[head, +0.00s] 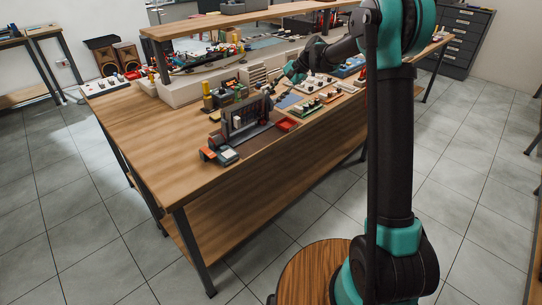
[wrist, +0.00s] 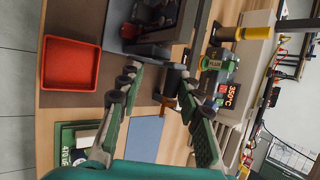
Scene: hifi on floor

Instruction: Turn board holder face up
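The dark grey board holder (head: 240,120) appears to stand on a brown mat near the front of the workbench. In the wrist view, a dark grey block-like part (wrist: 150,48), probably of the holder, lies just beyond the fingertips and is cut off by the top edge. My gripper (wrist: 155,82) is open, with its two green fingers spread apart. A small black part (wrist: 173,77) shows between the fingertips; I cannot tell whether anything touches it. In the head view my gripper (head: 270,89) is small, at the holder's right end.
A red tray (wrist: 70,64) lies beside the holder. A blue pad (wrist: 145,138) and a green-framed box (wrist: 75,143) lie nearby. A flux bottle (wrist: 217,64) and a display reading 350°C (wrist: 230,93) stand close on the other side. The bench's left end (head: 140,120) is clear.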

